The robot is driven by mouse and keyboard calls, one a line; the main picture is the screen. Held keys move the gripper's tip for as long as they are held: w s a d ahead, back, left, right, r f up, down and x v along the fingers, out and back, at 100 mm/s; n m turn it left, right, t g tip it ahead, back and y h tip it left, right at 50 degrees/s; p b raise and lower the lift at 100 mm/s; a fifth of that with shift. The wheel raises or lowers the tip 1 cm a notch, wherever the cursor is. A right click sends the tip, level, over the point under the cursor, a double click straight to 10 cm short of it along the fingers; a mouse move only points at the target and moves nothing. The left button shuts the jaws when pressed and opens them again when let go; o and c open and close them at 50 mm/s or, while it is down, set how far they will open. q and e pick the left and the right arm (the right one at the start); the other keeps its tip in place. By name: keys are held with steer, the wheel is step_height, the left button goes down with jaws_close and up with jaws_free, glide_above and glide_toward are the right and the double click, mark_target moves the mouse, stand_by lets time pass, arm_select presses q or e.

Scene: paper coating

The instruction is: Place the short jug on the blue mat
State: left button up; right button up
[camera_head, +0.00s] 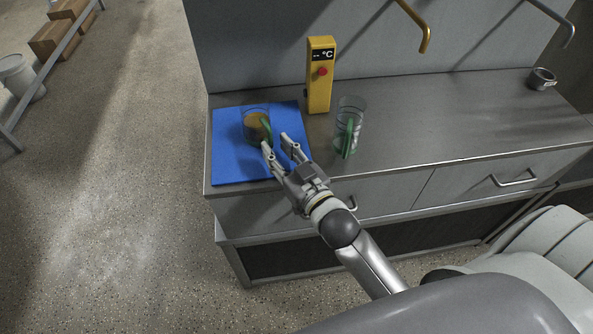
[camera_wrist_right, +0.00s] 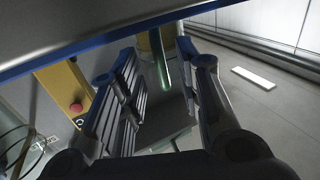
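The short jug (camera_head: 254,120) is clear, holds an amber liquid and has a green handle. It stands upright on the blue mat (camera_head: 232,167), towards the mat's right side. My right gripper (camera_head: 276,142) is open at the jug's near right side, with its fingertips by the handle. In the right wrist view the green handle (camera_wrist_right: 160,62) shows between and beyond the two spread fingers. I cannot tell whether a finger touches it. My left gripper is not in view.
A taller clear jug (camera_head: 350,115) with a green handle stands right of the mat. A yellow temperature device (camera_head: 320,90) stands behind, between the jugs. A small metal container (camera_head: 541,79) is at the far right. The counter's (camera_head: 450,120) right part is mostly clear.

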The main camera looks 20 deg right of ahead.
steer(key=s+d, duration=0.1)
steer(key=s, duration=0.8)
steer(key=shift+s+b, duration=0.15)
steer(key=shift+b, duration=0.2)
steer(key=shift+d, duration=0.1)
